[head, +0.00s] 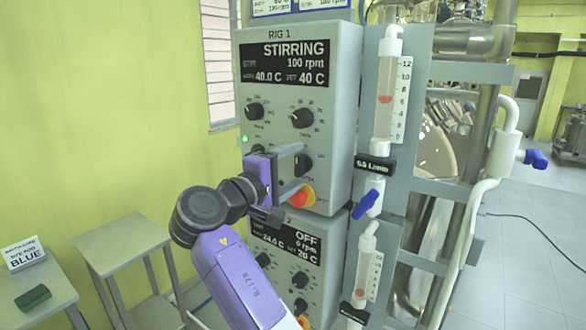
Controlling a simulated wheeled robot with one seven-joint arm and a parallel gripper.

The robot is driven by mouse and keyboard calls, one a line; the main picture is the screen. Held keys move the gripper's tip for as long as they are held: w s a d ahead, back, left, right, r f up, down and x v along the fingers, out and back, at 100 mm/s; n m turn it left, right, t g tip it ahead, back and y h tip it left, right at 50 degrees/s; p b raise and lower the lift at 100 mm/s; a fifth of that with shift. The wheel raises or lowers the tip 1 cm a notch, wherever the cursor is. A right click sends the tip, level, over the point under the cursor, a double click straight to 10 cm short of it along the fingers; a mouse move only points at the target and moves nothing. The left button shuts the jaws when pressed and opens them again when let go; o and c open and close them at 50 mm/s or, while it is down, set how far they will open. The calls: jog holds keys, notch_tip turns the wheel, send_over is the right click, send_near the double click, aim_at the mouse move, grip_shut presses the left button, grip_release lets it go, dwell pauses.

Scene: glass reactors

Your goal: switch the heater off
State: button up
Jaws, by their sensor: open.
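The upper control box (340,130), labelled RIG 1, has a display (285,64) reading STIRRING, 100 rpm, 40.0 C and SET 40 C. Below it are a left dial (254,111), a right dial (301,118), and a lower dark knob (303,163) on the right. The small knob labels are too small to read, so I cannot tell which one is the heater's. My gripper (300,168) is open and empty, its two fingers pointing at the panel, one above and one below the lower knob's height. I cannot tell whether they touch it. The gripper body hides the panel's lower left.
A second box (270,228) below reads OFF, 0 rpm. Flow tubes with blue valves (365,204) stand to the right. Two small tables are at left, one (122,242) bare, one with a sign (25,253).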

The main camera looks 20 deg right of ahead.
jog(key=b+v, duration=0.2)
jog(key=v, duration=0.5)
jog(key=shift+s+a, duration=0.25)
jog(key=shift+a, duration=0.05)
